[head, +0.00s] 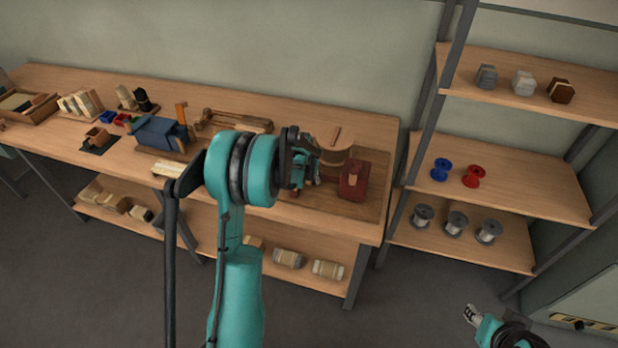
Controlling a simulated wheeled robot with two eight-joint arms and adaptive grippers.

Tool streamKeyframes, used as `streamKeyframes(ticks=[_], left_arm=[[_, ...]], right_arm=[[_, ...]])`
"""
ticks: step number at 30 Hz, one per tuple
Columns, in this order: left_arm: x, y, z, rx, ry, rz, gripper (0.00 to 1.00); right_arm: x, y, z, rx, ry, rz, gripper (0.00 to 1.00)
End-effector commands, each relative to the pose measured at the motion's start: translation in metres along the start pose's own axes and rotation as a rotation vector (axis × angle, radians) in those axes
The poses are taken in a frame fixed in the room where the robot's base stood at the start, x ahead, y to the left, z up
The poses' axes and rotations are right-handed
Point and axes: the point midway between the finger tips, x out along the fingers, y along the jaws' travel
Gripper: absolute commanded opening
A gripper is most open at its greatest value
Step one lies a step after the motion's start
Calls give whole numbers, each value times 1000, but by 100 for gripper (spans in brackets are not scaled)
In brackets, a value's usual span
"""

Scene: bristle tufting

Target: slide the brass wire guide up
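My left gripper (308,168) is at the right end of the workbench, beside a dark red block (354,183) and a round wooden piece with a slot (336,142). The teal wrist and dark gripper body cover much of that spot, and I cannot tell if the fingers are open or shut. I cannot make out the brass wire guide; it may be hidden behind my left gripper. My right gripper (469,314) is low at the bottom right, over the floor and away from the bench. Its fingers are too small to read.
The bench (235,97) also carries a blue vise-like block (158,133), a wooden frame (235,122) and trays at the left. A shelf rack (505,180) with spools and brush blocks stands to the right. Wrapped bundles (288,259) lie on the lower bench shelf.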

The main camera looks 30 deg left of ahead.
Motion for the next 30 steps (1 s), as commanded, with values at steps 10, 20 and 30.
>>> streamKeyframes(ticks=[10, 20, 30], left_arm=[[-1, 0, 0, 0, 0, 0, 0], [-32, 0, -14, 0, 1, 0, 0], [-30, 0, -14, 0, 3, 0, 41]], right_arm=[[0, 0, 0, 0, 0, 0, 40], [-16, 0, -11, 0, 0, 0, 40], [-14, 0, -10, 0, 0, 0, 40]])
